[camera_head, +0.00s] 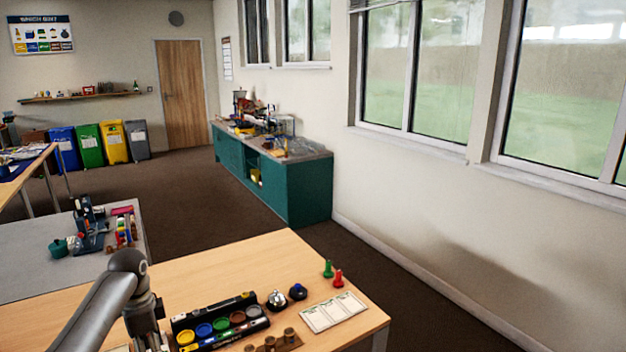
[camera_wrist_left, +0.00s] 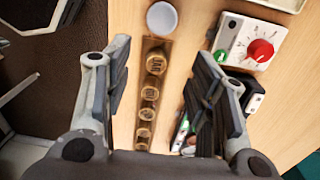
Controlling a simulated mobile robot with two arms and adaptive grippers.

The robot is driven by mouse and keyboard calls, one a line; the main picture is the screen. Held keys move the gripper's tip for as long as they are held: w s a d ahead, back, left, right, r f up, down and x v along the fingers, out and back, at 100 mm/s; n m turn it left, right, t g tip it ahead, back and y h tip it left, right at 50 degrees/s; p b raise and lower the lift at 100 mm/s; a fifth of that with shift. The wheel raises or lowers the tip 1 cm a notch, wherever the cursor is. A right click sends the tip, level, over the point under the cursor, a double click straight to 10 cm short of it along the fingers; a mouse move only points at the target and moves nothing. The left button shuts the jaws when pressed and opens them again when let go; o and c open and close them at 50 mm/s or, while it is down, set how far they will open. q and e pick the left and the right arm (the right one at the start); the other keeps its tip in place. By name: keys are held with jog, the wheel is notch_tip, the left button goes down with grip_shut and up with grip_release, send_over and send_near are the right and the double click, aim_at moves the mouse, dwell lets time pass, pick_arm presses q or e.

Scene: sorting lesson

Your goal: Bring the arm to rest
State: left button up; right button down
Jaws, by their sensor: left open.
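My left arm (camera_head: 110,295) comes in from the left over the wooden table (camera_head: 225,267). Its gripper (camera_head: 152,338) is cut off by the bottom edge in the head view. In the left wrist view the left gripper (camera_wrist_left: 162,62) has its two fingers spread wide apart, with nothing held between them. Below and between the fingers is a wooden strip (camera_wrist_left: 139,118) with several round wooden pieces (camera_wrist_left: 149,93). My right gripper is not in view.
A black tray with coloured discs (camera_head: 221,326), a bell (camera_head: 277,300), green (camera_head: 328,268) and red (camera_head: 338,278) pegs and a white card (camera_head: 333,311) are on the table. The wrist view shows a white cup (camera_wrist_left: 162,18) and a red-dial box (camera_wrist_left: 250,42). The table's middle is clear.

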pick_arm(q)
jog(key=s+d+f+n+t, duration=0.2)
jog(key=s+d+f+n, duration=0.1)
jog(key=s+d+f, duration=1.2)
jog(key=s+r+n+t, duration=0.1)
jog(key=s+r+n, duration=0.25)
jog(key=s, duration=0.65)
jog(key=s+r+n+t, duration=0.15)
jog(key=s+n, duration=0.25)
jog(key=s, duration=0.5)
notch_tip(320, 180, down, 24)
jog(key=s+f+g, duration=0.1)
jog(key=g, duration=0.1)
jog(key=s+a+f+g, duration=0.1)
jog(key=s+a+f, duration=0.1)
jog(key=s+f, duration=1.4)
jog(key=shift+s+m, duration=0.35)
jog(key=shift+s, duration=0.3)
